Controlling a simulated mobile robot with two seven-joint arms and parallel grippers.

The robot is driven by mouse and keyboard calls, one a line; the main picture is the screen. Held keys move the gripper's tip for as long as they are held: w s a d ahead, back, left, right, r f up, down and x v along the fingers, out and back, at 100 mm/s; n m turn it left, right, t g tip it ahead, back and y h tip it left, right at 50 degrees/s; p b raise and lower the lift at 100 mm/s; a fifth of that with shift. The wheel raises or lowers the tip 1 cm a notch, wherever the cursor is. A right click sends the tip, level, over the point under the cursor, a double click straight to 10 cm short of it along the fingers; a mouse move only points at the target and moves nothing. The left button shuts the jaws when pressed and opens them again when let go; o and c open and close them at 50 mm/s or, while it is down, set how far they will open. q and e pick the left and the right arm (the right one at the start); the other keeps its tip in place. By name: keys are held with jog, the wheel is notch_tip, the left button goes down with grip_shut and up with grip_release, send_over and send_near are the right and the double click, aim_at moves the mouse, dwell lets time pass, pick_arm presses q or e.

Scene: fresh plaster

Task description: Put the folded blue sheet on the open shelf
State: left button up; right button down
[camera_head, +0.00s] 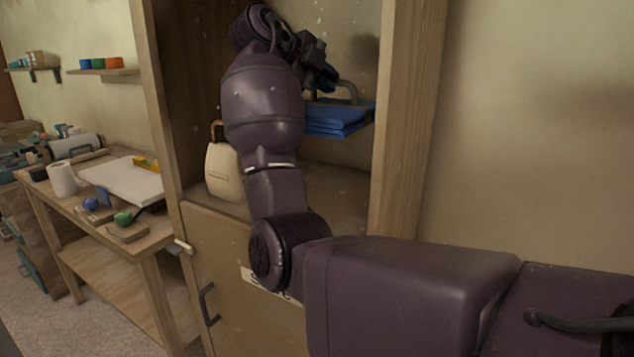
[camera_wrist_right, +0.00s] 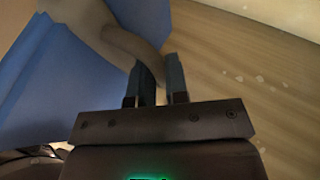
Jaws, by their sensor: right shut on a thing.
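The folded blue sheet (camera_head: 338,122) hangs level inside the open bay of the tall wooden cabinet, near its right post. A grey-beige curved handle or strap (camera_head: 348,90) rises from its top. My right gripper (camera_head: 328,80) is shut on this strap, and my forearm hides part of the sheet's left side. In the right wrist view the fingers (camera_wrist_right: 157,78) close around the strap (camera_wrist_right: 130,42), with the blue sheet (camera_wrist_right: 60,85) to the left. The open shelf (camera_head: 342,185) shows below the sheet, with a visible gap between them. My left gripper is not in view.
A beige bag-like object (camera_head: 222,172) with a brown handle stands on the shelf's left side. The cabinet's right post (camera_head: 408,120) is close to the sheet. A closed door (camera_head: 230,270) is below. A workbench (camera_head: 150,232) with tools and a paper roll stands left.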

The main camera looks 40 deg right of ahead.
jog(key=shift+f+b, duration=1.2)
jog(key=shift+f, duration=8.4)
jog(key=shift+a, duration=0.1)
jog(key=shift+r, duration=0.1)
jog(key=c, duration=1.1)
grip_release()
